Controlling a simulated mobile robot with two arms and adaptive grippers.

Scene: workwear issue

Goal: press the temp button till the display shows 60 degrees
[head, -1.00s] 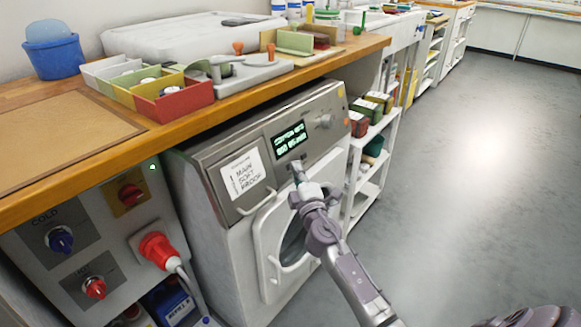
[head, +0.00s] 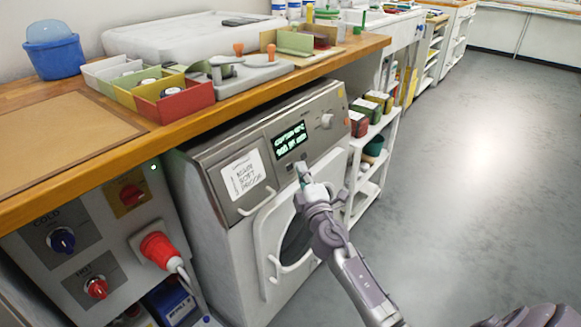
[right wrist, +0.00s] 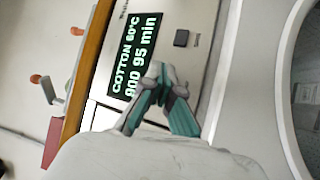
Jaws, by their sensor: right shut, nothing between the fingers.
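The washing machine (head: 235,235) stands under the wooden counter, with a grey control panel across its top front. Its lit green display (head: 290,140) is too blurred to read in the head view. In the right wrist view the display (right wrist: 137,55) reads "COTTON 60°C" and "900 95 min". A dark square button (right wrist: 181,38) shows beside it there. My right gripper (head: 302,168) is shut and empty just below the display; it also shows in the right wrist view (right wrist: 158,75). Its fingers hide part of the panel, and I cannot tell whether they touch it. My left gripper is out of view.
A round knob (head: 326,121) is right of the display. A white label (head: 243,175) is on the drawer at left. The counter (head: 190,122) overhangs the machine. A white shelf (head: 368,190) stands close on the right, with open floor beyond.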

